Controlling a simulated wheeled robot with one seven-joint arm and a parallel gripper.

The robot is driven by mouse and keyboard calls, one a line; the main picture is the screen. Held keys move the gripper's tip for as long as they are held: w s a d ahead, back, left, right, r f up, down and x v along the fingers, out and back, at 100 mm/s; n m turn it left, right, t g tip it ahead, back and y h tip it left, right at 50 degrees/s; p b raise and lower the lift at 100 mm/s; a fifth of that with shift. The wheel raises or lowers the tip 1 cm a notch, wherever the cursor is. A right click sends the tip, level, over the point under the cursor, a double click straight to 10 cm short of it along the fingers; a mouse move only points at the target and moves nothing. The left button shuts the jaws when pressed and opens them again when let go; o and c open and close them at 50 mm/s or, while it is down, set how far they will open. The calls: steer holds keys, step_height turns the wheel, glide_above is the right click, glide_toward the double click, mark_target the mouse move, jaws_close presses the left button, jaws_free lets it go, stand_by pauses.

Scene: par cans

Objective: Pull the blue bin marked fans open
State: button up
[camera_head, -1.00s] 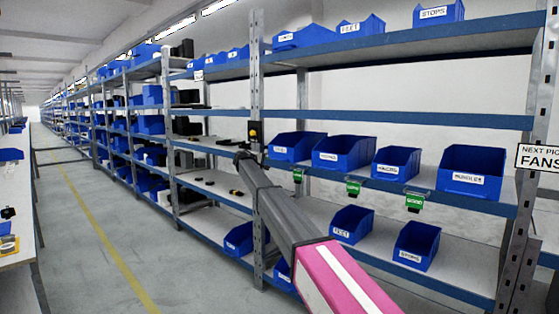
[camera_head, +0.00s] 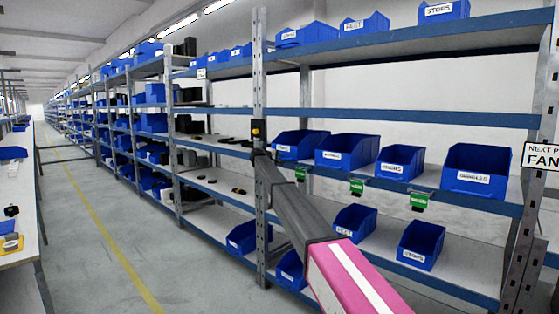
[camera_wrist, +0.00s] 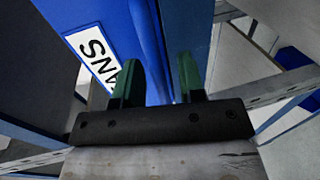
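The blue bin marked fans (camera_wrist: 118,18) fills the upper left of the wrist view, with a white label of which "ANS" is partly readable. My gripper (camera_wrist: 158,72) has two green fingers, spread apart. The left finger covers part of the label. The bin's blue wall edge shows in the gap between the fingers; I cannot tell whether either finger touches it. In the head view my arm reaches to the leftmost middle-shelf bin (camera_head: 300,140), whose label is too small to read. My fingertips are hidden there.
A grey upright post (camera_head: 260,90) stands close to my arm's end. Several blue bins, such as one on the middle shelf (camera_head: 347,148), stand to the right. A sign reading "NEXT P… FAN" (camera_head: 541,156) hangs at right. The aisle floor (camera_head: 80,215) is clear.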

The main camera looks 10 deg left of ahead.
steer(key=shift+w+d, duration=0.1)
jaws_close()
steer(key=f+v, duration=0.2)
steer(key=v, duration=0.7)
steer(key=f+v, duration=0.2)
steer(key=v, duration=0.8)
steer(key=shift+s+a, duration=0.4)
steer(key=shift+s, duration=0.2)
jaws_free()
